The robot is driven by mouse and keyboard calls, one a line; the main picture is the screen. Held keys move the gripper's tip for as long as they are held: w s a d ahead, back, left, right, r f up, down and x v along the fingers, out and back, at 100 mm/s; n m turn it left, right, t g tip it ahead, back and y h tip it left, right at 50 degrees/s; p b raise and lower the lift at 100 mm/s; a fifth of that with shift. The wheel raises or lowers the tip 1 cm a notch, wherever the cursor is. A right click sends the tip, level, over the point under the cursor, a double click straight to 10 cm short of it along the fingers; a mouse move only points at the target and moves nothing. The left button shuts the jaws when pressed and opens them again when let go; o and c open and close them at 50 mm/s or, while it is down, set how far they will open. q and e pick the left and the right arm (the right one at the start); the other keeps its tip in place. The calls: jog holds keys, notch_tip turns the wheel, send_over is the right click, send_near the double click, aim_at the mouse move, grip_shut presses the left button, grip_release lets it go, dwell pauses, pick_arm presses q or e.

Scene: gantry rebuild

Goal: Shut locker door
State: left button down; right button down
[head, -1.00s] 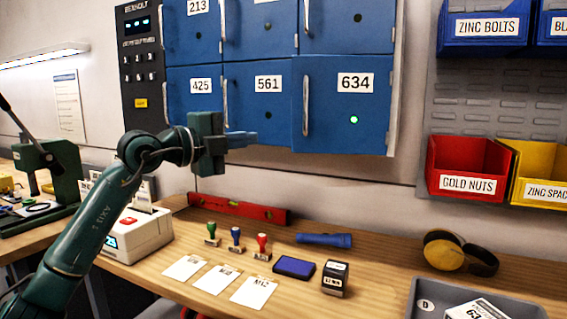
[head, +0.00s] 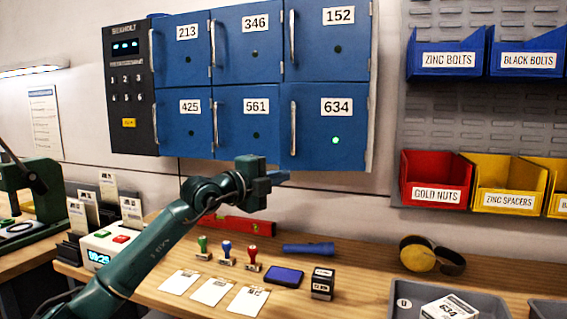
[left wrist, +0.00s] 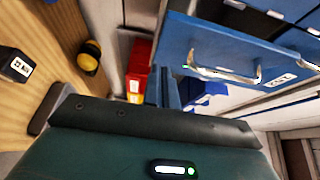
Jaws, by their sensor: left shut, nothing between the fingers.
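The blue door of locker 634 (head: 318,145) is at the lower right of the locker block in the head view. It has a vertical metal handle on its left side and a lit green light. It seems to stand slightly proud of its neighbours; the gap is too small to judge. My left gripper (head: 279,176) is shut and empty, just below the door's lower left corner in the picture. In the left wrist view, my gripper fingers (left wrist: 165,88) are together, beside a blue door with a handle (left wrist: 225,48); contact is not visible. My right gripper is out of view.
The wooden bench (head: 365,267) below holds stamps, a red level (head: 243,228), a blue torch (head: 308,248), ear defenders (head: 420,254) and a grey tray (head: 404,299). Red and yellow bins (head: 434,182) hang at the right. Space before the lockers is clear.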

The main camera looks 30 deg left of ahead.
aim_at(296, 169)
pick_arm(q)
jog(key=w, duration=0.2)
jog(key=w+a+p, duration=0.1)
jog(key=shift+w, duration=0.35)
jog(key=shift+w+a, duration=0.35)
jog(key=shift+w, duration=0.15)
jog(key=shift+w, duration=0.1)
